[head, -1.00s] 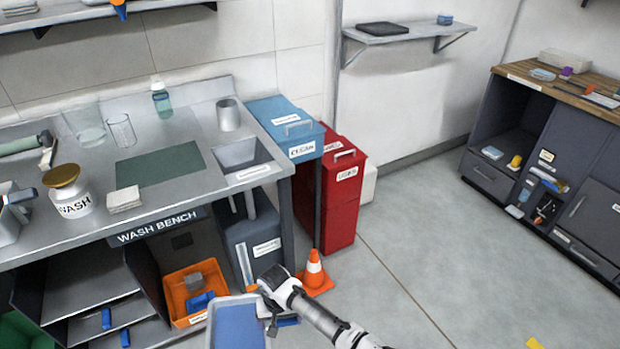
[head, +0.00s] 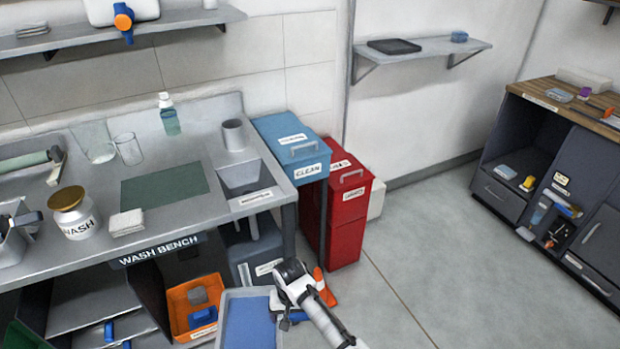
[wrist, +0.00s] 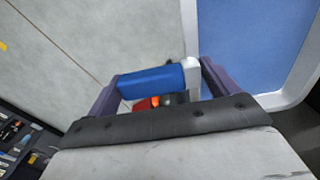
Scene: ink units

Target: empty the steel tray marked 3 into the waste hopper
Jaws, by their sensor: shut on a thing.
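A pale grey steel tray (head: 224,338) with a flat blue inside shows at the bottom of the head view, partly cut off. Its rim (wrist: 300,95) and blue inside fill the right of the wrist view. I see no number on it. My gripper (wrist: 157,85) is shut on the tray's blue handle (wrist: 150,83), at the tray's right side in the head view. The tray looks roughly level. A square sunken opening (head: 243,178) in the right end of the wash bench looks like the waste hopper; its front label is too small to read.
The wash bench (head: 100,250) holds jars, a bottle and a green mat. A blue CLEAN bin (head: 290,150) and a red bin (head: 346,215) stand right of it. An orange crate (head: 180,312) is below. An orange cone (head: 328,292) is behind my gripper. Floor at right is clear.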

